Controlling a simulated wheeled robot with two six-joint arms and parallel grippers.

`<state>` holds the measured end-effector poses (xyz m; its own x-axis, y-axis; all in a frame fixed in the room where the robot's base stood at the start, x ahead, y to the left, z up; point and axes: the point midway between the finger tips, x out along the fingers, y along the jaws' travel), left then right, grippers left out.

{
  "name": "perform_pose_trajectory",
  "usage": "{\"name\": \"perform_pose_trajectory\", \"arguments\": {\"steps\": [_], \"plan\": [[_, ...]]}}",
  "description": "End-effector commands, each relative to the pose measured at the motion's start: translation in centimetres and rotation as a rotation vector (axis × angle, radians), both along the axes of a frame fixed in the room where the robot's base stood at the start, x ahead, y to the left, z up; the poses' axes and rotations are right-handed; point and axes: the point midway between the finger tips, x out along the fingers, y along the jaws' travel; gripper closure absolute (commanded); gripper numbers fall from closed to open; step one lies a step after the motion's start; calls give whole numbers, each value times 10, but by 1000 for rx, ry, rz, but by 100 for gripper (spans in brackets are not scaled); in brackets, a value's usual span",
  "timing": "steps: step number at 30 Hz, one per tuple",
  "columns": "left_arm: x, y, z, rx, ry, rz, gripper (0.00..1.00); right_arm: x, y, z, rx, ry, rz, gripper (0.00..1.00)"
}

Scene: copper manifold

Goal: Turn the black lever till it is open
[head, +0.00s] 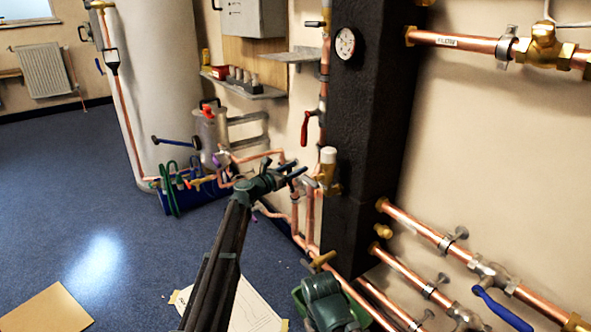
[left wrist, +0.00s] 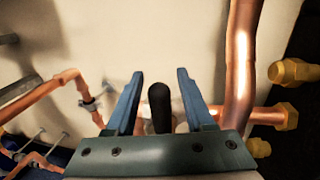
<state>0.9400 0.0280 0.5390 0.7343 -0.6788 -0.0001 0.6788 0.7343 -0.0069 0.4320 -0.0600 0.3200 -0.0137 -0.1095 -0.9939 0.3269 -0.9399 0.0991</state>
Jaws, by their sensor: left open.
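The black lever (left wrist: 159,106) shows in the left wrist view as a dark rounded bar between the two blue fingers of my left gripper (left wrist: 160,74). The fingers stand on either side of it, with a visible gap at each side. In the head view my left gripper (head: 296,175) is at the copper pipework, left of the black column. There the lever cannot be told apart from the dark fingers. The lever's base is largely hidden behind the gripper body in the wrist view.
A vertical copper pipe (left wrist: 241,60) runs close to the right finger. A brass valve with a pale cap (head: 328,168) stands just right of the gripper. A red lever (head: 306,127) is above, and a blue lever (head: 500,308) is at lower right. Open blue floor (head: 80,215) lies left.

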Motion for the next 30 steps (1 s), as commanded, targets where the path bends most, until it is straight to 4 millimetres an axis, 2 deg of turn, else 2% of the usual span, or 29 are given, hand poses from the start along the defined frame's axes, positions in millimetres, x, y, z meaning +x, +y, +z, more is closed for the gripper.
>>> {"name": "perform_pose_trajectory", "arguments": {"steps": [2, 10, 30], "plan": [[0, 0, 0, 0, 0, 0, 50, 0, 0, 0, 0, 0, 0, 50], [0, 0, 0, 0, 0, 0, 99, 0, 0, 0, 0, 0, 0, 50], [0, 0, 0, 0, 0, 0, 100, 0, 0, 0, 0, 0, 0, 50]]}}
